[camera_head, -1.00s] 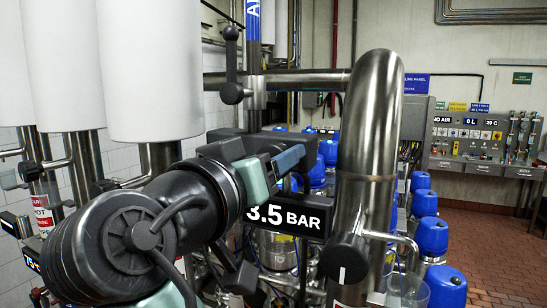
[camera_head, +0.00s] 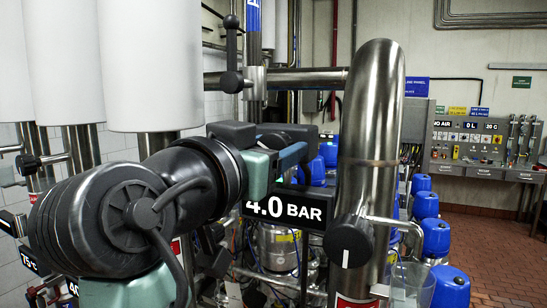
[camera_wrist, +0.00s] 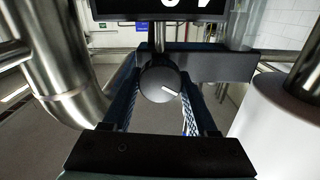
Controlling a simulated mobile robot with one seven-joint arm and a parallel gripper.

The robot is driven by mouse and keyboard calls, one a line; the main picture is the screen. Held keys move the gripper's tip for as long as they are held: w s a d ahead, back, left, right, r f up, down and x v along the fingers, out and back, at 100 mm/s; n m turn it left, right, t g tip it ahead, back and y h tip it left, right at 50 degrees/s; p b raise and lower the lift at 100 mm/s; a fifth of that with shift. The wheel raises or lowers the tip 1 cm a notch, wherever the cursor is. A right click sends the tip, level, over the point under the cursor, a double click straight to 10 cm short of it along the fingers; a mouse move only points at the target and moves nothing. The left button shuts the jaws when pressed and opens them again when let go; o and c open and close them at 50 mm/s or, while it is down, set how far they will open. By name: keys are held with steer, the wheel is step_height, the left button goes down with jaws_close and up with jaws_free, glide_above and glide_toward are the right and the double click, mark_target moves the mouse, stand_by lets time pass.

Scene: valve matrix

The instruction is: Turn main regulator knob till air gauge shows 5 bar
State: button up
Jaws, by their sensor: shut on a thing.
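The air gauge display (camera_head: 285,208) reads 4.0 BAR in white digits on black in the head view. Its lower part shows, cut off, at the top of the wrist view (camera_wrist: 160,8). The main regulator knob (camera_wrist: 158,86) is round and black with a short white mark pointing to the lower right in the wrist view. It sits on a thin metal stem, between the two fingers of my gripper (camera_wrist: 161,76), which is shut on it. In the head view my gripper (camera_head: 290,158) is just above the display, and the knob is hidden there.
A thick bent steel pipe (camera_head: 370,120) stands right of my gripper, with another black knob (camera_head: 349,241) low on it. A black-handled lever (camera_head: 231,55) is behind my wrist. White cylinders (camera_head: 153,70) stand on the left. Blue-capped units (camera_head: 425,205) line the right; brick floor beyond is clear.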

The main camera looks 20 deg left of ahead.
steer(key=shift+m+b, duration=1)
steer(key=shift+m, duration=1.2)
steer(key=shift+d, duration=0.1)
steer(key=o, duration=1.4)
steer(key=s, duration=1.3)
steer(key=shift+a, duration=0.25)
